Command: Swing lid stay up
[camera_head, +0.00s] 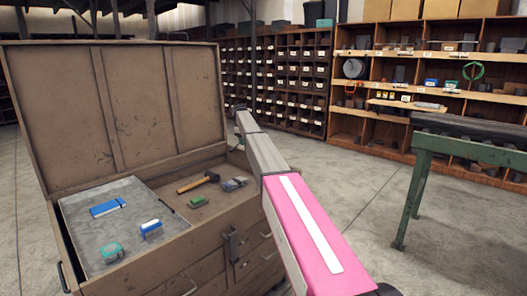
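A brown wooden chest (190,245) stands at the left with its lid (115,110) raised, leaning back a little from upright. I cannot clearly make out a lid stay; the right end of the chest near the hinge is partly hidden behind my arm. My arm (310,235), pink with a white stripe and then grey, reaches from the bottom right past the chest's right side. My gripper does not show; the far end of the arm is small and dark.
In the chest lie a grey tray (140,195) with blue and green items, and a hammer (197,184). A dark latch (231,244) is on its front. A green-legged bench (420,190) stands at the right, shelves (430,65) behind. The floor between is clear.

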